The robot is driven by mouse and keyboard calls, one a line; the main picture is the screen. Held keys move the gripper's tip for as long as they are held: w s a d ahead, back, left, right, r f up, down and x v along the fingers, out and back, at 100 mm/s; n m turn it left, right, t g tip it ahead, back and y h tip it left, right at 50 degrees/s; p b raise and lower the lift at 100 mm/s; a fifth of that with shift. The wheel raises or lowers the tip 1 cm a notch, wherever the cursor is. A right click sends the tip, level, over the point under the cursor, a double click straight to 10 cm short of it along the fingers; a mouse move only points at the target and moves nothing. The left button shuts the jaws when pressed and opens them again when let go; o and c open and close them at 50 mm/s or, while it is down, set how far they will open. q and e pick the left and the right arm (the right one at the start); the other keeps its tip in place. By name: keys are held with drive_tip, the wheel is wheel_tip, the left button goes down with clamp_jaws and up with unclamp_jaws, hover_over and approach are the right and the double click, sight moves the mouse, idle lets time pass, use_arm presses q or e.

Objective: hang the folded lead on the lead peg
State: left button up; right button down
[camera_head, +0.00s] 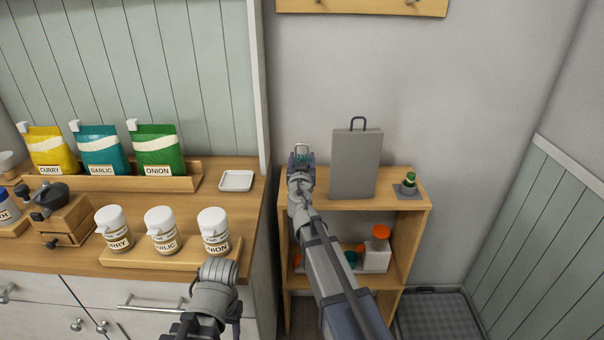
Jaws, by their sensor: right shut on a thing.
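My right gripper (302,156) is raised just left of the grey upright case on the small wooden shelf. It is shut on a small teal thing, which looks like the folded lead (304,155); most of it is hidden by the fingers. A wooden peg board (362,6) is on the wall at the top edge, above the gripper and apart from it.
The grey case (356,165) with a top handle and a small green bottle (409,180) stand on the wooden shelf (400,203). An orange-capped container (377,252) is inside it. At left, a counter (255,205) holds pouches, white jars and a white dish (236,180). The wall above the case is clear.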

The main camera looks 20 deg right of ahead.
drive_tip(key=shift+f+b, duration=1.55)
drive_tip(key=shift+f, duration=0.4)
drive_tip(key=shift+f, duration=0.3)
drive_tip(key=shift+c, duration=0.4)
unclamp_jaws()
drive_tip(key=shift+r, duration=0.1)
